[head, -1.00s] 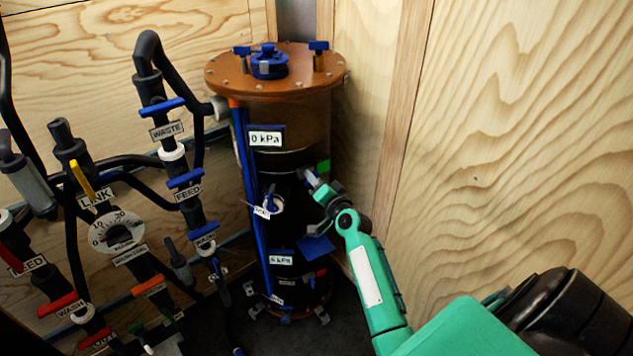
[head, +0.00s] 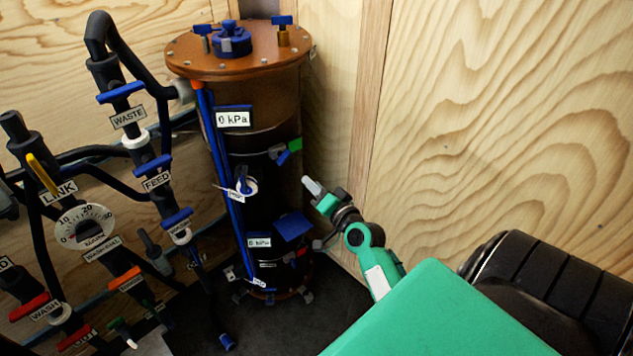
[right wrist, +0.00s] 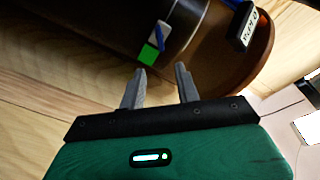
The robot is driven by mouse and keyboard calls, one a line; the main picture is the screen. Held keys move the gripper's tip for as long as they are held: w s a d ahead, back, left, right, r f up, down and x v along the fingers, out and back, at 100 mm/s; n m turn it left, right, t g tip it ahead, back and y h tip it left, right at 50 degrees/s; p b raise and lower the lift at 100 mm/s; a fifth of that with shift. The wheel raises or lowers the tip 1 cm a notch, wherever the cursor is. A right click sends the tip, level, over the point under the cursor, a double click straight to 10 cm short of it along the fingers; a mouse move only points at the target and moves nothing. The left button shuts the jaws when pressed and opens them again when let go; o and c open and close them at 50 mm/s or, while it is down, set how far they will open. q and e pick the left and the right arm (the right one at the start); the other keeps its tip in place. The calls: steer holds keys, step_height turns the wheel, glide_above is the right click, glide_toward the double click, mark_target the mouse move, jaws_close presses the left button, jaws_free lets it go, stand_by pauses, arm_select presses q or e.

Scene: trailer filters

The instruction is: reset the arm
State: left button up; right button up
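My right gripper (head: 313,187) is to the right of the tall dark filter vessel (head: 268,200), apart from it, in the head view. In the right wrist view its two grey fingers (right wrist: 160,80) stand apart with nothing between them. The vessel's green tag (right wrist: 148,54) and a small blue-and-white piece (right wrist: 160,36) lie beyond the fingertips. In the head view the green tag (head: 295,144) is on the vessel's right side with a blue handle (head: 283,158) beside it. My left gripper is not in view.
The vessel has an orange-brown lid (head: 240,52) with blue fittings. Black pipes with labelled blue valves, such as WASTE (head: 120,93) and FEED (head: 153,164), stand to its left. A plywood wall (head: 500,120) closes the right side.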

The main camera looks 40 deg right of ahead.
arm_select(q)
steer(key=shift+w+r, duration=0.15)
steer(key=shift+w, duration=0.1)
arm_select(e)
steer(key=shift+s, duration=0.25)
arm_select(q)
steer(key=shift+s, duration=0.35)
